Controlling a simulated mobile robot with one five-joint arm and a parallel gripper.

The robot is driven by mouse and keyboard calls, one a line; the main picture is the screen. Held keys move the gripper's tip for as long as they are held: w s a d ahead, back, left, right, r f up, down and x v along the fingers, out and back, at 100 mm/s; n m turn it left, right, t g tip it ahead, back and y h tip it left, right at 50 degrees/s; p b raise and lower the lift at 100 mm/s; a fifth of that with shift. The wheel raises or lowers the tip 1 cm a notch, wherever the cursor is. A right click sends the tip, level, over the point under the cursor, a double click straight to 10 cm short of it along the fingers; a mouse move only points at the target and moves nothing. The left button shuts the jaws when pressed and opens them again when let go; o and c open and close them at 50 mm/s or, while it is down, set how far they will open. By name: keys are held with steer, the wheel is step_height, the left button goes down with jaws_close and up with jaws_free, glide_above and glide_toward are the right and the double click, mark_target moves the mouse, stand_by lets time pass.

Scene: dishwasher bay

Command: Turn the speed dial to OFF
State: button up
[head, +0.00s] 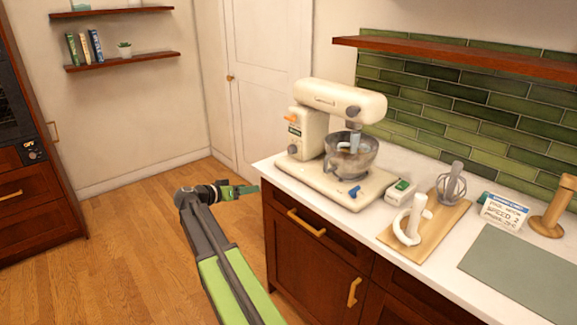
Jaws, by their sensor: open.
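A cream stand mixer (338,97) stands on the white counter, with a metal bowl (350,160) under its head. On the side of its column is a small orange pointer (291,118) above a dark label (294,130), too small to read. A blue knob or lever (348,191) sits at the front of the mixer's base. I cannot tell for sure which is the speed dial, or its setting. My gripper (246,189) is open and empty, left of the counter's corner and apart from the mixer.
A small box with a green top (401,190) stands right of the mixer. A wooden board (428,228) holds a white attachment and a whisk. A card (504,212) and a grey-green mat (525,270) are farther right. The floor left of the counter is clear.

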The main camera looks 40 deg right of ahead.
steer(key=w+d+r+m+h+b, duration=0.1)
steer(key=w+d+r+m+h, duration=0.3)
steer(key=d, duration=0.3)
steer(key=n, duration=0.1)
glide_toward(290, 150)
steer(key=d, duration=0.8)
steer(key=shift+w+d+r, duration=0.1)
steer(key=shift+d, duration=0.15)
steer(key=c, duration=1.2)
steer(key=shift+d, duration=0.25)
jaws_close()
steer(key=shift+a, duration=0.2)
steer(key=shift+n, duration=0.4)
